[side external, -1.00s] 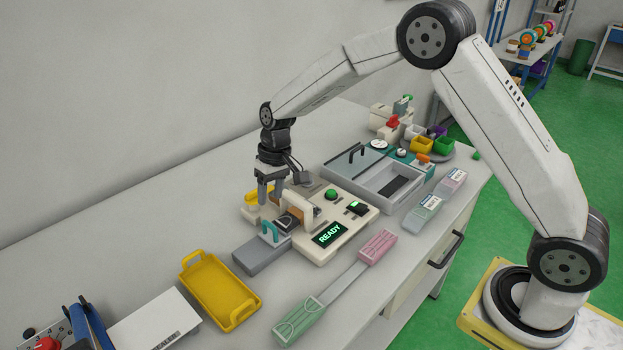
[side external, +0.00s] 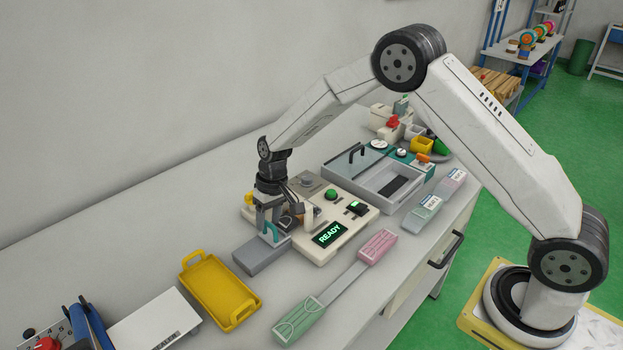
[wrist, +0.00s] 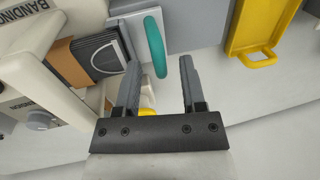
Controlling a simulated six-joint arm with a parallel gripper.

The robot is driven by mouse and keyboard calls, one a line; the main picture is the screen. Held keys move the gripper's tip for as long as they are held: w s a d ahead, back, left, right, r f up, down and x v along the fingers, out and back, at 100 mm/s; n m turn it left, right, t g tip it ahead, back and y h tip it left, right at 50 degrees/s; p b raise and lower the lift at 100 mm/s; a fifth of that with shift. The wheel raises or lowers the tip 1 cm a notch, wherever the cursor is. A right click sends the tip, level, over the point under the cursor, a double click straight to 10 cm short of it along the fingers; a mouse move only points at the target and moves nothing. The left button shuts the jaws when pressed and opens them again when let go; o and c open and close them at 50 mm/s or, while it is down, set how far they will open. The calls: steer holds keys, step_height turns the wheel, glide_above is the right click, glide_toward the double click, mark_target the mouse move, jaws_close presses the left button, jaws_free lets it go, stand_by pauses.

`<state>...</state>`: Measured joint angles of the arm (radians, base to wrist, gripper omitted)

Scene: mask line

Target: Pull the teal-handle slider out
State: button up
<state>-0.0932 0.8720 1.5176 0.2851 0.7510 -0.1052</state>
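The teal handle (side external: 271,233) stands on the grey slider at the near left end of the cream machine (side external: 318,251). In the wrist view the teal handle (wrist: 154,42) is an upright-looking bar beyond my fingers, its lower end showing between the fingertips. My gripper (side external: 266,216) is just above and behind the handle, pointing down. In the wrist view my gripper (wrist: 159,62) is open, with a gap on both sides of the handle. Whether either finger touches it cannot be told. The grey slider base (side external: 258,257) extends out from the machine.
A yellow tray (side external: 246,312) lies left of the slider. A green-and-pink tool (side external: 338,287) lies in front of the machine. The machine's display (side external: 330,233) reads READY. A grey box with a clear lid (side external: 350,187) stands behind right.

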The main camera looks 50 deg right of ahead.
jaws_close()
stand_by(1.3)
